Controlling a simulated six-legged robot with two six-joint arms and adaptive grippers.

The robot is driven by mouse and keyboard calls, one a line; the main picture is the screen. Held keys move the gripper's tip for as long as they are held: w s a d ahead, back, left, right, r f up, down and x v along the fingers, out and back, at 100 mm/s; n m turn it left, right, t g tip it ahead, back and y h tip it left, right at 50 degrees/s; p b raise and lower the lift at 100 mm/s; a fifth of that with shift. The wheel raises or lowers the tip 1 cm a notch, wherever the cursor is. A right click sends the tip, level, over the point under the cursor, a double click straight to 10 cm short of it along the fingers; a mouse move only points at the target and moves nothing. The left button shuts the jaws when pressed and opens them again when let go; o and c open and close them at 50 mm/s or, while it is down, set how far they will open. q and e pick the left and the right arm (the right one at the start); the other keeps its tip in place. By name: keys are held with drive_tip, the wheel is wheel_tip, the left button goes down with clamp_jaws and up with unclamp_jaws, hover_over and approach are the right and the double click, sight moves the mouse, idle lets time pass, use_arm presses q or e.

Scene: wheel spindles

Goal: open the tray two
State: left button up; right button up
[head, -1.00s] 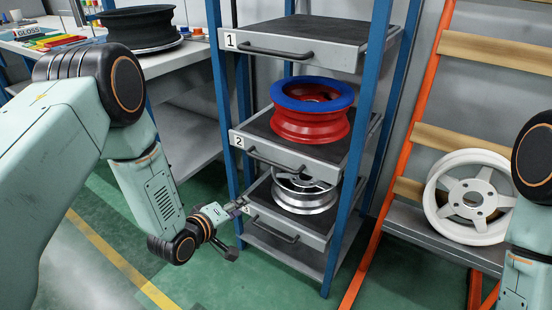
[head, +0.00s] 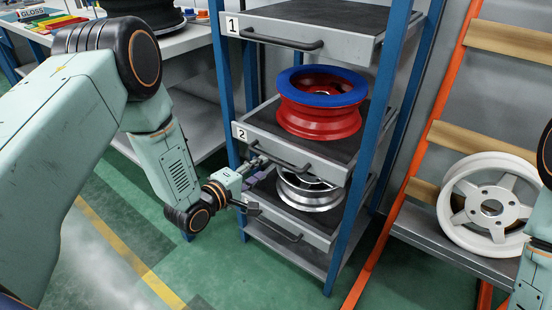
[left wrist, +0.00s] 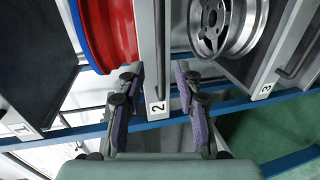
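Tray two (head: 305,152) is the middle tray of a blue-post rack, pushed in, with a "2" label at its front left and a dark bar handle (head: 282,158) across its front. A red wheel spindle with a blue rim (head: 320,105) stands on it. My left gripper (head: 262,162) is at the left part of this front, close to the handle's left end. In the left wrist view, its fingers (left wrist: 159,74) are apart, with tray two's front (left wrist: 150,45) between or just beyond them. I cannot tell whether they touch the handle. My right gripper is out of view.
Tray one (head: 310,40) is above and tray three (head: 290,222), with a silver wheel (head: 308,192), is below. A white wheel (head: 488,203) sits on an orange-framed rack at right. A workbench (head: 195,50) stands at left. Green floor in front is open.

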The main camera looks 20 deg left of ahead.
sight(273, 161)
use_arm(q)
drive_tip(key=shift+b+x, duration=1.4)
drive_tip(key=shift+x, duration=2.45)
drive_tip(key=shift+a, duration=0.1)
drive_tip(key=shift+c, duration=0.5)
clamp_jaws()
